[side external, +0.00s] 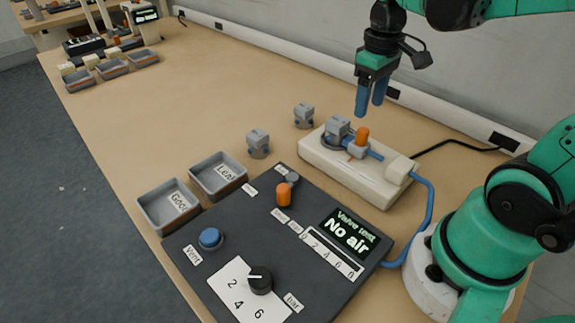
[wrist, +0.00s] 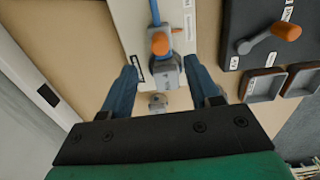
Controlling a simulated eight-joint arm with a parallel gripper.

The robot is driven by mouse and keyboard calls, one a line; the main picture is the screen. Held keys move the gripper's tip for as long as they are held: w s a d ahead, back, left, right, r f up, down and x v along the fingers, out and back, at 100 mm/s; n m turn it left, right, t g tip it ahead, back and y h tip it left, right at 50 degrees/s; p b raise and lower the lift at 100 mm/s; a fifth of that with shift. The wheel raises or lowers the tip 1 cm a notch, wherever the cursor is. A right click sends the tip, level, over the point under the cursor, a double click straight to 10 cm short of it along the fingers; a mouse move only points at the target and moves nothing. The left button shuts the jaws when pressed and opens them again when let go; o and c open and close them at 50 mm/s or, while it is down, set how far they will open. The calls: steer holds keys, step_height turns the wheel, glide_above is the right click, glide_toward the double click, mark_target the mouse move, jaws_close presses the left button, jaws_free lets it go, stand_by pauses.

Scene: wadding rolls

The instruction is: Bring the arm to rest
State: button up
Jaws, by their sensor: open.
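My gripper (side external: 370,97) hangs above the table near the cream test block, with its blue fingers pointing down. The fingers are apart and nothing is between them; my gripper also shows in the wrist view (wrist: 166,92). Below and to its left in the side view, a grey valve (side external: 338,128) sits on the cream test block (side external: 350,178) beside an orange handle (side external: 362,136). In the wrist view the valve (wrist: 166,70) appears beyond and between the fingertips, apart from them.
Two grey valves (side external: 258,144) (side external: 304,116) stand on the table (side external: 190,105). Two grey trays (side external: 168,208) (side external: 218,177) sit beside the dark control panel (side external: 220,260), whose display reads "No air". A blue hose (side external: 430,205) runs from the block. The table's middle back is clear.

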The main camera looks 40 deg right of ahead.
steer(key=w+a+t, duration=0.1)
steer(key=a+t, duration=0.6)
steer(key=a, duration=0.2)
steer(key=shift+w, duration=0.4)
stand_by(2.3)
